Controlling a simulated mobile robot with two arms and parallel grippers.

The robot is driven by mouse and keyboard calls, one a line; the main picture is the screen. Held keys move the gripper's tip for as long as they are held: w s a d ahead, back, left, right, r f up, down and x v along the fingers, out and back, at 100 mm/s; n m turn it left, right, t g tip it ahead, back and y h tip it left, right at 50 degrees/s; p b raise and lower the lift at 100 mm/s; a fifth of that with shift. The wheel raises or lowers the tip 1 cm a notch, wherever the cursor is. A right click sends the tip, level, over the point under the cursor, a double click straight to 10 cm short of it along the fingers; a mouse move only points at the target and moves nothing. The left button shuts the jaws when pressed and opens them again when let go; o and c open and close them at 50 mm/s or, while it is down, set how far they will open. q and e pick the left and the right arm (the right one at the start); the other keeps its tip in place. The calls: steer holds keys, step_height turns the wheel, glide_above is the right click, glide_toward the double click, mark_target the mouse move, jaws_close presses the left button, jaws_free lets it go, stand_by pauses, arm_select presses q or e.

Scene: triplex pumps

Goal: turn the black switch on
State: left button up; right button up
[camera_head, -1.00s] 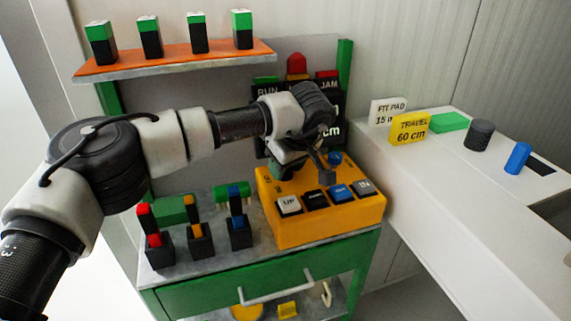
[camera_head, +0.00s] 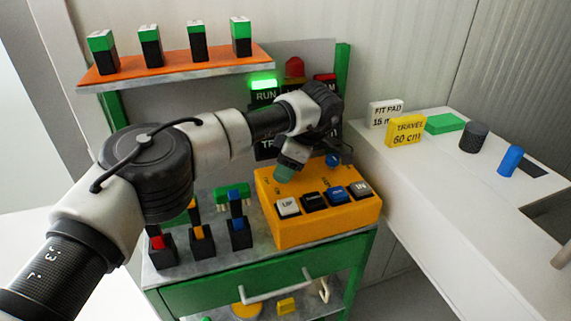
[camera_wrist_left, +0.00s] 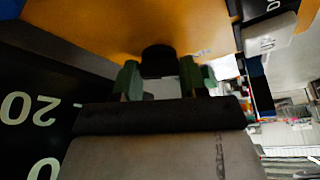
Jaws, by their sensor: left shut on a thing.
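A yellow control box (camera_head: 305,221) stands on the bench with UP, black, blue and IN buttons on its front slope. My left gripper (camera_head: 286,172) reaches down to the rear left of its top. In the left wrist view, the green fingers (camera_wrist_left: 158,80) sit on both sides of the black switch (camera_wrist_left: 158,58), shut on it against the yellow face. In the head view the switch is hidden behind the gripper. A RUN sign (camera_head: 265,96) behind has its green lamp (camera_head: 263,80) lit. My right gripper is out of view.
A blue knob (camera_head: 333,159) sits close right of my gripper on the box. Several small coloured-top switches (camera_head: 199,240) stand left on the bench. An orange shelf (camera_head: 185,64) hangs above. A white counter (camera_head: 430,180) with labelled blocks is at right.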

arm_select(q)
steer(key=shift+r, duration=0.1)
stand_by(0.4)
steer(key=o, duration=0.9)
